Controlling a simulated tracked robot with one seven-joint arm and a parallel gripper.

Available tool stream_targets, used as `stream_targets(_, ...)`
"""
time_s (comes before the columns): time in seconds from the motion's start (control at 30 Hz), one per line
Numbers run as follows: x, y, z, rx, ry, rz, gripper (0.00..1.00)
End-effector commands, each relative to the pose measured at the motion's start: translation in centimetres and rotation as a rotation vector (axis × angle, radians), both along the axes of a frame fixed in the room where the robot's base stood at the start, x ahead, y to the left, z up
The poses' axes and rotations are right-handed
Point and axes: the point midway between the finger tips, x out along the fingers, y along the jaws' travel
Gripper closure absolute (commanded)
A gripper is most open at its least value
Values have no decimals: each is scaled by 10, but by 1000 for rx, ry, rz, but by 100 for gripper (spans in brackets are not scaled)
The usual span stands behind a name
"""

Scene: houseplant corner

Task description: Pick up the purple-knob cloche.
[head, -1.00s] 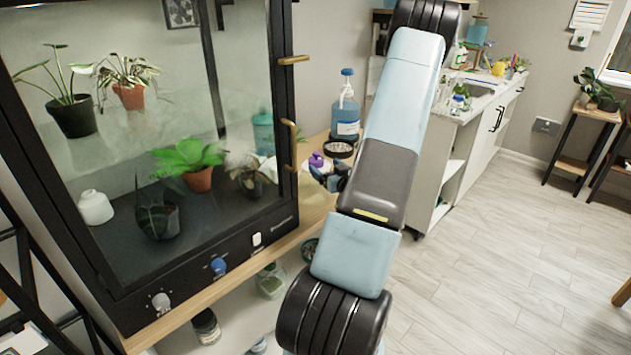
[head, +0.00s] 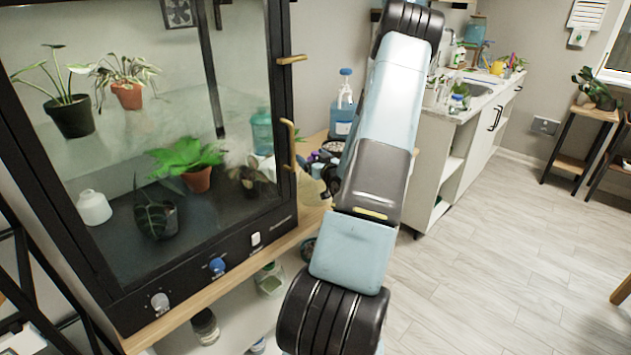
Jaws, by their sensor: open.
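A small purple patch (head: 317,156), likely the knob of the purple-knob cloche, shows on the wooden counter (head: 313,218) between the glass cabinet and my arm. The cloche's body is hard to make out there; it is small and partly hidden by my arm and gripper. My gripper (head: 326,182) is a small dark shape at the left edge of my arm, close to the purple patch in the picture. It is open. My arm hides most of it, and I cannot tell whether it touches the cloche.
The glass cabinet (head: 168,266) with potted plants stands at the left, its brass handles (head: 290,146) jutting toward the work spot. A sink counter (head: 470,116) is beyond; open floor lies right.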

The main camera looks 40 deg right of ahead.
Motion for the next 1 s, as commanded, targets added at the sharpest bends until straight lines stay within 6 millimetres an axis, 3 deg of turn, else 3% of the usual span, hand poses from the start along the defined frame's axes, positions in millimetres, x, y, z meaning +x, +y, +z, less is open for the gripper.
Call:
stream_targets(0.07,0,0,0,0,0,0,16)
stream_targets(0.93,-1,0,0,0,0,0,99)
stream_targets(1.0,-1,0,0,0,0,0,100)
